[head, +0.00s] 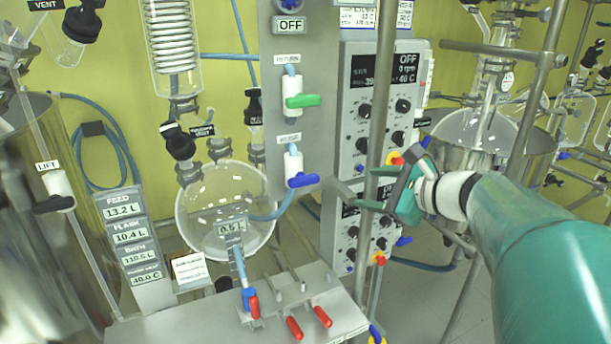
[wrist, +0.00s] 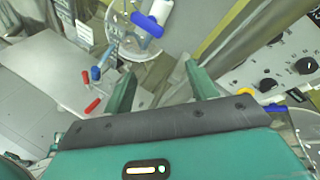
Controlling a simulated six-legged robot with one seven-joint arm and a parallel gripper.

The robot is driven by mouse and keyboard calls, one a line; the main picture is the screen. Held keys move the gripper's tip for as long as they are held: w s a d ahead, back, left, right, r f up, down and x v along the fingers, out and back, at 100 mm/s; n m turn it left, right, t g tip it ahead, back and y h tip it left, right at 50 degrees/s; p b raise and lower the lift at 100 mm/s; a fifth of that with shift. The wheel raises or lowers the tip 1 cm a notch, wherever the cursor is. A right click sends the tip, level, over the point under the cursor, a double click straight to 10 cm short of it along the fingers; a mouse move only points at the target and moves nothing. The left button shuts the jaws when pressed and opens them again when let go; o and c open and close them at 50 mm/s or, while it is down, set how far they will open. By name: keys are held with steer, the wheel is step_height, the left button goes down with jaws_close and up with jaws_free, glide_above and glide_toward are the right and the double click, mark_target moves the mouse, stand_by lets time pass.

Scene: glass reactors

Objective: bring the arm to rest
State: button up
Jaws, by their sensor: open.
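My arm, teal with a white wrist ring, reaches in from the right of the head view. My gripper (head: 366,188) is in front of the grey control panel (head: 350,140), close to a vertical metal post. In the wrist view my gripper (wrist: 158,82) is open, its two green fingers apart with nothing between them. The blue-handled valve (head: 293,172) is to the left of my fingertips in the head view. It also shows in the wrist view (wrist: 148,22), beyond the fingers. Whether a finger touches the post or panel cannot be told.
A round glass flask (head: 225,205) hangs left of centre above a grey bench plate (head: 190,325) with red-handled valves (head: 294,327). The green-handled valve (head: 302,101) is above the blue one. Another glass reactor (head: 470,135) stands behind my arm. Some grey floor shows at lower right.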

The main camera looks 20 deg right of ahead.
stand_by(0.3)
steer(key=s+a+f+n+g+h, duration=0.2)
steer(key=s+a+f+n+g, duration=0.2)
steer(key=a+n, duration=0.6)
steer(key=s+a+f+n+g+h, duration=0.2)
steer(key=s+a+f+n+g, duration=0.2)
steer(key=s+a+f+n, duration=0.4)
steer(key=shift+s+a+f+n, duration=0.4)
steer(key=shift+s+a+n, duration=0.35)
steer(key=shift+n, duration=2.75)
